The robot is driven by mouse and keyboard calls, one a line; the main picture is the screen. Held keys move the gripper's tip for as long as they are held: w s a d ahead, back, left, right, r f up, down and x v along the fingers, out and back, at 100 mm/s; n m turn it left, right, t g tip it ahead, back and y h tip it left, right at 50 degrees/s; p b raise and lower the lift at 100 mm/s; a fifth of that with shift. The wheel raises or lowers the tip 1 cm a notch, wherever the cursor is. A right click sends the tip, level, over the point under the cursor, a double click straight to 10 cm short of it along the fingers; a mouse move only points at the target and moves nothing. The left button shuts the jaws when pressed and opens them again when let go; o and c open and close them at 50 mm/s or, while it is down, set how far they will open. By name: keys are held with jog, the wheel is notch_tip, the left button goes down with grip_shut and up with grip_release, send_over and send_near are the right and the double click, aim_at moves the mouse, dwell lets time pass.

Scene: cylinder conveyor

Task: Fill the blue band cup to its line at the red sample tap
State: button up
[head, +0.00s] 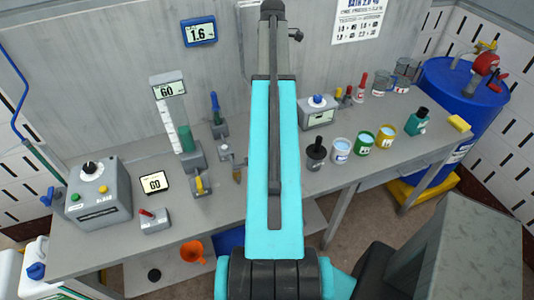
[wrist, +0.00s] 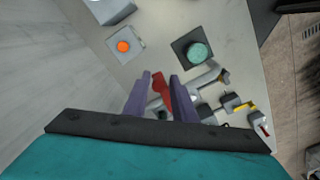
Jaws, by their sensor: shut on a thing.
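My gripper (wrist: 161,77) shows in the wrist view with its two purple-grey fingers closed on a red handle (wrist: 160,88). What the handle joins is mostly hidden by the fingers. In the head view my arm hides the gripper. A pale cup (head: 341,150) with a bluish band stands on the bench right of my arm, apparently upright with light blue contents; its line cannot be made out. A round teal top (wrist: 197,52) on a dark square base lies beyond the fingers in the wrist view. I cannot tell whether it belongs to a cup.
Green-banded (head: 363,143) and yellow-banded (head: 385,137) cups stand beside the pale cup. A blue drum (head: 450,95) stands right. The bench's front edge is mostly clear.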

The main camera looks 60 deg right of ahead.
jog(key=shift+w+d+r+n, duration=0.1)
jog(key=shift+w+d+n, duration=0.35)
jog(key=shift+n, duration=0.45)
jog(key=shift+a, duration=0.1)
jog(key=o, duration=1.9)
jog(key=shift+r, duration=4.4)
